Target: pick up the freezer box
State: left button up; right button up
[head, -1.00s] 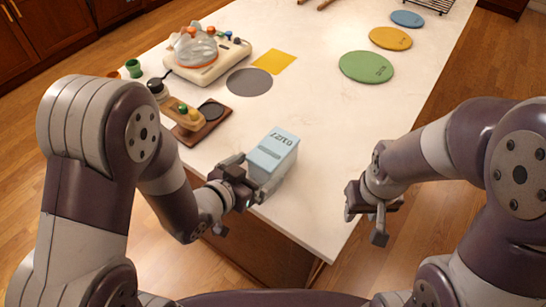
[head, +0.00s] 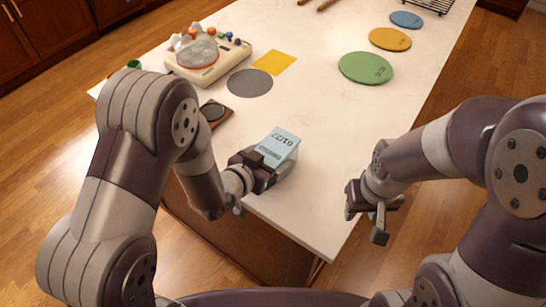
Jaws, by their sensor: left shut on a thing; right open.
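The freezer box (head: 280,147) is a pale blue box with dark lettering on its top. It is at the near left part of the white counter. My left gripper (head: 268,168) is shut on the freezer box from its near left side, with fingers along its sides. The gripper hides the lower part of the box, so I cannot tell whether the box touches the counter. My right gripper (head: 370,210) is open and empty, off the counter's right edge.
The counter (head: 320,185) is bare to the right of the box. Behind are a grey disc (head: 250,82), a yellow square (head: 274,62), a cream appliance (head: 207,55), and green (head: 366,67), orange (head: 390,38) and blue (head: 407,19) discs. A dark-topped wooden board (head: 216,115) lies left.

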aim_at(281, 140)
pick_arm(q)
notch_tip(281, 140, up, 4)
jog(key=shift+r, duration=0.2)
pick_arm(e)
jog(key=shift+r, duration=0.1)
jog(key=shift+r+p, duration=0.2)
jog(key=shift+p, duration=0.1)
pick_arm(q)
jog(key=s+a+r+p, duration=0.1)
jog(key=s+r+p, duration=0.1)
jog(key=s, duration=0.3)
jog(key=s+a+r+p, duration=0.1)
jog(key=s+r+p, duration=0.1)
jog(key=s+r, duration=0.2)
jog(key=shift+s+a+r, duration=0.2)
jog(key=shift+s+r, duration=0.15)
jog(key=shift+s, duration=0.85)
pick_arm(e)
notch_tip(281, 140, up, 4)
jog(key=shift+f, duration=0.1)
